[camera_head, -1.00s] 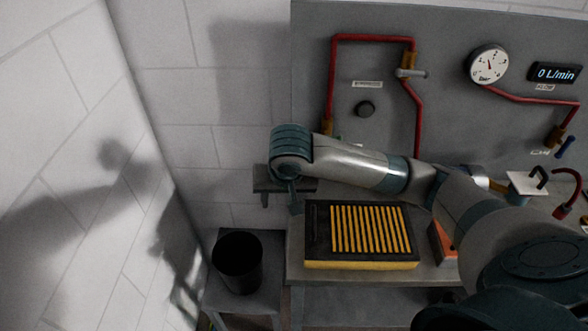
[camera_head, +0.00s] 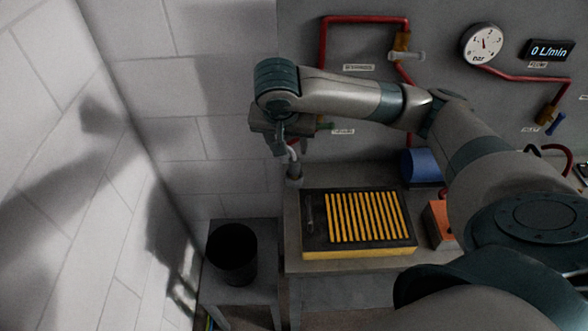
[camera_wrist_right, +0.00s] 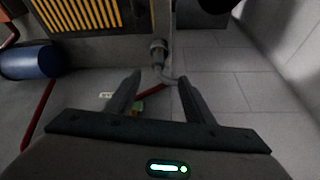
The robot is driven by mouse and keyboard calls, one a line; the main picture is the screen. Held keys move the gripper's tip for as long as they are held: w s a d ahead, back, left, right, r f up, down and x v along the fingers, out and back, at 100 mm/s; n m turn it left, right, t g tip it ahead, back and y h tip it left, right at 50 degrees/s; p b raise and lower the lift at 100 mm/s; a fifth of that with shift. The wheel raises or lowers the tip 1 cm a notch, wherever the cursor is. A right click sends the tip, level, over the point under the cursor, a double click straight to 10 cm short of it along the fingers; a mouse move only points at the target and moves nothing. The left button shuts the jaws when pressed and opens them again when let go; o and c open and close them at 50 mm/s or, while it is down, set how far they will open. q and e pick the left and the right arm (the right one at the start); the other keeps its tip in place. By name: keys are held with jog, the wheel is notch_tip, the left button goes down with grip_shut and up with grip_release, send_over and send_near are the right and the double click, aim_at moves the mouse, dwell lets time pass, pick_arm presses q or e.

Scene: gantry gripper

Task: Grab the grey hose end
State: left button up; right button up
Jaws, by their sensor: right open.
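The grey hose end (camera_head: 294,171) is a dark grey fitting at the bench's back left corner, with a short light grey hose curving up from it. My right gripper (camera_head: 281,145) is just above it, pointing down. In the right wrist view the hose end (camera_wrist_right: 157,48) lies ahead of my right gripper (camera_wrist_right: 159,76), whose two fingers are apart. The grey hose runs between the fingertips and toward the right finger. Whether a finger touches it I cannot tell. My left gripper is not in view.
A black-and-yellow ribbed tray (camera_head: 316,238) lies on the bench (camera_head: 300,262) in front of the hose. A black bin (camera_head: 231,254) stands at left. Red pipes (camera_head: 366,18) and a gauge (camera_head: 482,44) are on the back panel. A blue cylinder (camera_head: 421,168) sits behind the tray.

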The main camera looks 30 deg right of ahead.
jog(key=b, duration=0.2)
send_near(294, 161)
notch_tip(294, 161, down, 3)
jog(key=p+x, duration=0.1)
jog(key=x, duration=0.2)
jog(key=shift+p, duration=0.35)
jog(key=shift+w+f, duration=0.2)
jog(key=shift+f, duration=0.35)
jog(key=shift+d, duration=0.1)
jog(key=shift+w+d+f+p, duration=0.35)
jog(key=shift+d+f+p, duration=0.1)
jog(key=shift+p, duration=0.25)
jog(key=p+x, duration=0.1)
jog(key=x, duration=0.2)
jog(key=shift+w+d+r, duration=0.1)
jog(key=shift+w+d, duration=0.05)
jog(key=shift+w+d+f, duration=0.1)
jog(key=shift+f, duration=0.3)
